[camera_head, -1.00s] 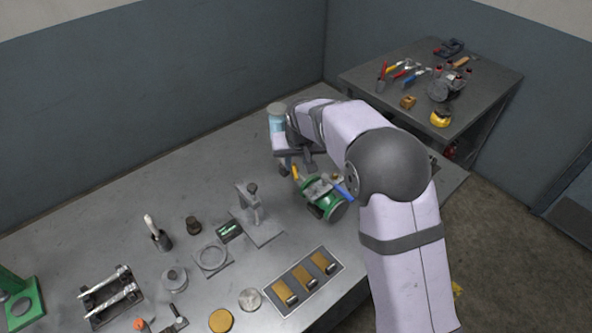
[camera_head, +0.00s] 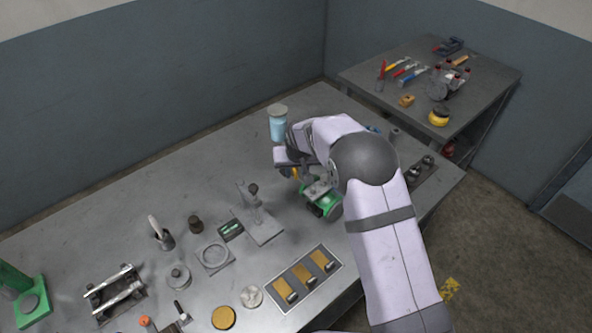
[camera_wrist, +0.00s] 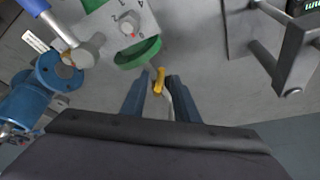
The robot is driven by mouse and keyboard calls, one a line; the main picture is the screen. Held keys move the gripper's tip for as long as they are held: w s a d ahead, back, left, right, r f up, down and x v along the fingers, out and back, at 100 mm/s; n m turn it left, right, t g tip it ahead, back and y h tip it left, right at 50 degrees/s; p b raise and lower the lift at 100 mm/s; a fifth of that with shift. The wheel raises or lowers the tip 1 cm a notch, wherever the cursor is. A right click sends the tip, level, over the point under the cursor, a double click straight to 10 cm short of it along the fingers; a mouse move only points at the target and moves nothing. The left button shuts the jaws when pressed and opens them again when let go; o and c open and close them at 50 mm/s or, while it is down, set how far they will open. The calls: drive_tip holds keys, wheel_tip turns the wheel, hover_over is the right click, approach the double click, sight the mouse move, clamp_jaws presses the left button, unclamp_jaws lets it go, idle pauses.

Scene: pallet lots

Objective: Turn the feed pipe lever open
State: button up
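A green-and-grey valve unit (camera_head: 322,204) stands on the bench, partly hidden by my arm in the head view. In the wrist view its grey numbered plate (camera_wrist: 120,22) and green round flange (camera_wrist: 138,53) show at the top. A yellow-tipped lever (camera_wrist: 159,80) points down from the flange; a bit of its yellow shows in the head view (camera_head: 295,173). My gripper (camera_wrist: 158,88) has its two dark fingers apart, one on each side of the yellow lever, with gaps visible. A second lever with a blue grip (camera_wrist: 36,6) is at the upper left.
A blue pipe fitting (camera_wrist: 58,72) with a small white label is at the left of the wrist view. A grey bracket (camera_wrist: 290,55) stands at the right. A lidded jar (camera_head: 278,125) stands behind my gripper. A grey stand (camera_head: 252,205) is left of the valve unit.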

clamp_jaws()
drive_tip(key=shift+d, duration=0.15)
drive_tip(key=n+b, duration=0.1)
drive_tip(key=d+n+y+b, duration=0.1)
drive_tip(key=n, duration=0.1)
drive_tip(key=w+n+b, duration=0.1)
drive_tip(key=shift+d+f+n+g+y, duration=0.15)
drive_tip(key=shift+d+n+g+y, duration=0.15)
drive_tip(key=shift+d+n+y, duration=0.1)
drive_tip(key=shift+w+d+n+b, duration=0.15)
drive_tip(key=shift+d+n+b, duration=0.05)
drive_tip(key=shift+n+b, duration=0.45)
